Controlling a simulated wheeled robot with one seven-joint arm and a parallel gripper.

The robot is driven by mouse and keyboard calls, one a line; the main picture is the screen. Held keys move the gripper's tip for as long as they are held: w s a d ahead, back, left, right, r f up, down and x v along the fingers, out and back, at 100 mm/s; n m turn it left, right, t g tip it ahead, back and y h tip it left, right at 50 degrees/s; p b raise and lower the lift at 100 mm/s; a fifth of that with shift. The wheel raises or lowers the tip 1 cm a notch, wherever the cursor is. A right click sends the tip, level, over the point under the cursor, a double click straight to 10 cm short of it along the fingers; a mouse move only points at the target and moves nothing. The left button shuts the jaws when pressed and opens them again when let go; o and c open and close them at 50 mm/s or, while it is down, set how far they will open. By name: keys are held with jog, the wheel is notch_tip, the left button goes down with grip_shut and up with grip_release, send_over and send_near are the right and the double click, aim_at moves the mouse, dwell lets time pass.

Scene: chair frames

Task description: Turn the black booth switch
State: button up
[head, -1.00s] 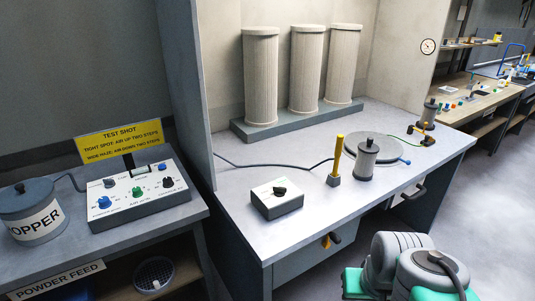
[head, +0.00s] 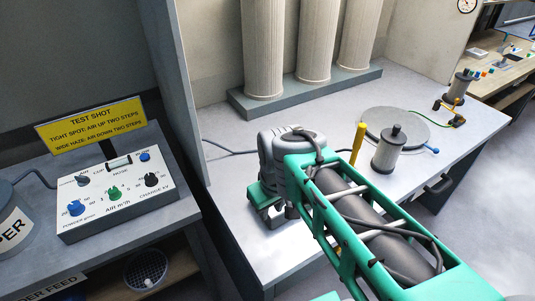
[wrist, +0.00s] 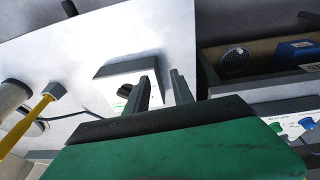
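The booth switch is a black knob (wrist: 125,90) on a small white-topped box with dark grey sides (wrist: 133,68). In the wrist view it sits just left of my gripper's fingers, and the nearer finger covers part of the box. My gripper (wrist: 162,75) is open, with a clear gap between its two grey fingers and nothing held. The fingers look apart from the knob, though I cannot tell the height between them. In the head view my green and grey arm hides the switch box.
A yellow post (head: 358,143) and a grey cylinder with a black cap (head: 389,150) stand right of my arm. Tall ribbed filter columns (head: 314,45) stand behind. A control box with several knobs (head: 117,190) is on the left bench, past the booth's side wall (head: 181,90).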

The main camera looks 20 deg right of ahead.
jog(key=w+d+n+g+p, duration=0.1)
jog(key=w+d+n, duration=0.1)
jog(key=w, duration=0.1)
jog(key=w+d+r+n+p, duration=0.1)
jog(key=w+d+n+p, duration=0.1)
jog(key=w+d+n, duration=0.1)
jog(key=w+d+r+n+g+p, duration=0.1)
jog(key=w+d+n+p, duration=0.1)
jog(key=w+d+n, duration=0.1)
jog(key=shift+w+r+g, duration=0.1)
jog(key=shift+r+g, duration=0.1)
jog(key=shift+g, duration=0.1)
jog(key=shift+w+d+f+n, duration=0.1)
jog(key=shift+w+f+n, duration=0.05)
jog(key=shift+f+n, duration=0.2)
notch_tip(320, 180, down, 8)
jog(key=b, duration=0.5)
jog(key=shift+r, duration=0.25)
grip_shut()
